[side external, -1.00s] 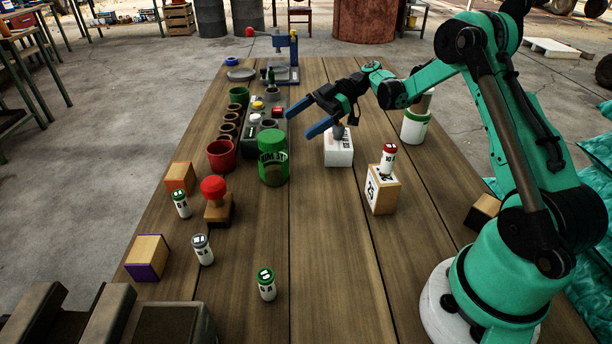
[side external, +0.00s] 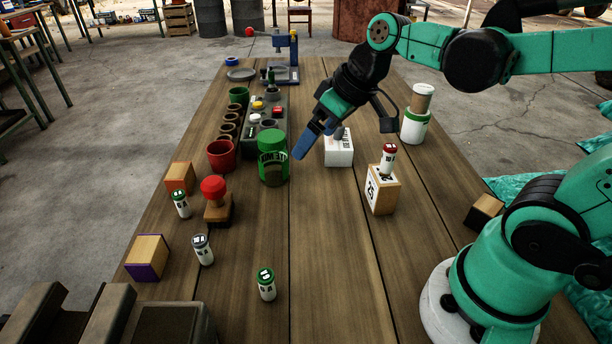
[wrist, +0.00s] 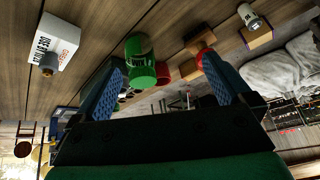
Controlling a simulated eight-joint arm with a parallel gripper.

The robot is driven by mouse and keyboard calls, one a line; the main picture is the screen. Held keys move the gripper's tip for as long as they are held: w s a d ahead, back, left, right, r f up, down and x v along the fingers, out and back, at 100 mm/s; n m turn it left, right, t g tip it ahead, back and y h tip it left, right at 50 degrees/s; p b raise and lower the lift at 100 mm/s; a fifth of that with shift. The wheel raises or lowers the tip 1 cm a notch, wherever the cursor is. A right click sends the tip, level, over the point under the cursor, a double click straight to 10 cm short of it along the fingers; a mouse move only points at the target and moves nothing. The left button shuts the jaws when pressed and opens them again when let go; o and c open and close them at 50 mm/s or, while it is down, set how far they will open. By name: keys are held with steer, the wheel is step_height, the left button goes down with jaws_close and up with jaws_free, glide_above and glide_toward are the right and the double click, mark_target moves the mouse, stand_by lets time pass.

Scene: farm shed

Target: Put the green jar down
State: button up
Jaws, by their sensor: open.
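The green jar (side external: 272,160) stands upright on the wooden table, left of the white box. It has a green lid and dark contents. It also shows in the wrist view (wrist: 140,62), between my fingers but beyond them. My gripper (side external: 312,140) is open and empty, with its blue fingers pointing down and left, just right of the jar in the side view. I cannot tell whether a finger touches the jar. In the wrist view the two blue fingers (wrist: 160,82) are spread wide.
A white box (side external: 338,150) stands close beside my gripper. A block marked 25 (side external: 382,192) carries a red-capped bottle (side external: 388,158). The front middle of the table is mostly clear.

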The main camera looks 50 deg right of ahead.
steer(key=shift+s+a+f+m+t+h, duration=0.1)
steer(key=shift+s+f+m+t+h, duration=0.15)
steer(key=shift+s+m+t+h, duration=0.4)
steer(key=shift+s+a+f+m+t+h, duration=0.1)
steer(key=shift+s+f+m+t+h, duration=0.2)
steer(key=shift+s, duration=0.5)
